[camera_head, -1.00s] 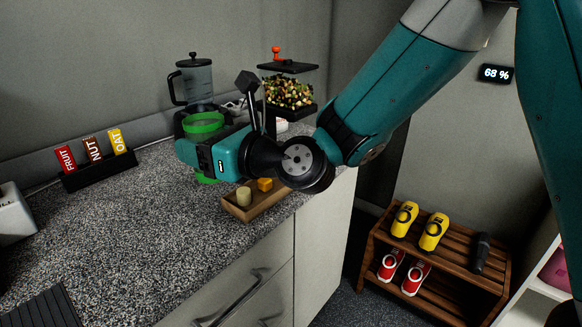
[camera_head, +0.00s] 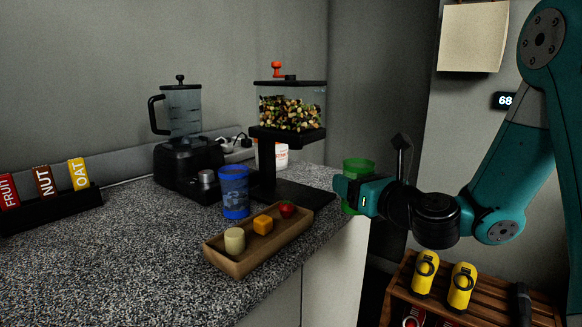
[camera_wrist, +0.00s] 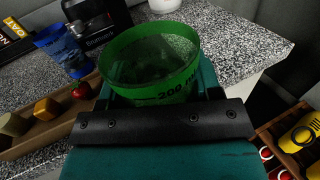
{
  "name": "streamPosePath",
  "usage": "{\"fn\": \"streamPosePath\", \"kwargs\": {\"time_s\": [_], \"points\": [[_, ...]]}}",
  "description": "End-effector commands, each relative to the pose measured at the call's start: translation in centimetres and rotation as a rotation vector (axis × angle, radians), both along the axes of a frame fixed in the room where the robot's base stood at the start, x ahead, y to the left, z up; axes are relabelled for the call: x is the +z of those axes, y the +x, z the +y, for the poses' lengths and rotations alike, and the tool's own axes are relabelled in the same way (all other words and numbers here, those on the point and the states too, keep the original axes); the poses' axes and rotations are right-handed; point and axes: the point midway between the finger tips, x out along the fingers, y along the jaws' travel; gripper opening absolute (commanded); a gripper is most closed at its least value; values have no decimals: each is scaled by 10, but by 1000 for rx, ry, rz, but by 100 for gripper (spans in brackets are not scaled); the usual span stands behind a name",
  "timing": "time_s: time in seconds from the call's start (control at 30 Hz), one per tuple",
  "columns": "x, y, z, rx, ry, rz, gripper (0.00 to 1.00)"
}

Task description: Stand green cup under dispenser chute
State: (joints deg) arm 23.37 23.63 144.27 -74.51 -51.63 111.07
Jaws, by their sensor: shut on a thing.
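My gripper (camera_head: 352,192) is shut on the green cup (camera_head: 358,172) and holds it upright, off to the right of the dispenser near the counter's right edge. In the wrist view the green cup (camera_wrist: 150,75) is seen from above, its see-through wall between the jaws. The dispenser (camera_head: 290,110) has a clear hopper of mixed bits with an orange knob on top, a black post and a flat black base (camera_head: 305,197). No cup stands on the visible part of that base. The chute opening itself cannot be made out.
A blue cup (camera_head: 234,197) stands just left of the dispenser base. A wooden tray (camera_head: 232,266) with several small food pieces lies in front. A blender (camera_head: 183,150) is behind left, a white tub (camera_head: 279,155) behind the dispenser.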

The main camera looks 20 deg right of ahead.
Motion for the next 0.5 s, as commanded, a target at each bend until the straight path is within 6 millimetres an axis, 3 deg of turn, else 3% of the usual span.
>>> {"fn": "streamPosePath", "kwargs": {"time_s": [0.03, 0.3, 0.5], "points": [[8, 10, 8, 5, 0, 7, 32], [9, 69, 52, 4, -3, 3, 32], [3, 89, 66, 2, -2, 3, 32]]}}
